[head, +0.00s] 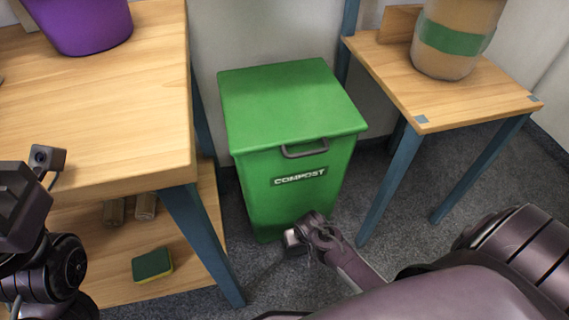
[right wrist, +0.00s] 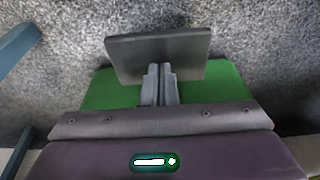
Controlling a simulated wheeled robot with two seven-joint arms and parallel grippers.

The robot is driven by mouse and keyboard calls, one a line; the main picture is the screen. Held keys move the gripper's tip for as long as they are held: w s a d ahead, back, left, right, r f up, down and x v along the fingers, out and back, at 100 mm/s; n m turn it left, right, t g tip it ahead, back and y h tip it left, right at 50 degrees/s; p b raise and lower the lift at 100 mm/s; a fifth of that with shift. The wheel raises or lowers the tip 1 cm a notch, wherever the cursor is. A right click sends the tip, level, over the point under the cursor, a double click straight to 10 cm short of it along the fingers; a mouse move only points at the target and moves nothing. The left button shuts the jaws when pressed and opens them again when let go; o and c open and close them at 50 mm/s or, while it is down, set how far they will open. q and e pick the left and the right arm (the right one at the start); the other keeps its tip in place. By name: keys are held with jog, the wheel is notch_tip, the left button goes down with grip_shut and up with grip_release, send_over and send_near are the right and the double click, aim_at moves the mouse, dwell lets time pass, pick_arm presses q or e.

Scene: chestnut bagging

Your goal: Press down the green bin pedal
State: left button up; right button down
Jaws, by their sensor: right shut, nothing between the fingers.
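The green bin (head: 290,105), marked COMPOST, stands on the carpet between two tables with its lid closed. Its grey pedal (right wrist: 185,45) is a flat plate in the right wrist view, in front of the green bin body (right wrist: 225,85). In the head view a light grey piece at the bin's foot is partly hidden by my right gripper (head: 302,238). The right gripper's fingers (right wrist: 160,72) are together and empty, with their tips over the pedal plate; I cannot tell if they touch it. My left gripper (head: 20,200) is partly in view at the left edge, its fingertips not visible.
A wooden table (head: 110,120) with a purple container (head: 80,22) stands left. A green and yellow sponge (head: 152,265) lies on its lower shelf. A smaller table (head: 420,85) with a tan, green-banded container (head: 455,40) stands right. Blue table legs flank the bin.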

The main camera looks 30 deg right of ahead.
aim_at(301, 247)
jog(key=shift+f+b, duration=0.85)
jog(key=shift+f, duration=0.8)
jog(key=shift+f+b, duration=0.75)
jog(key=shift+f, duration=0.75)
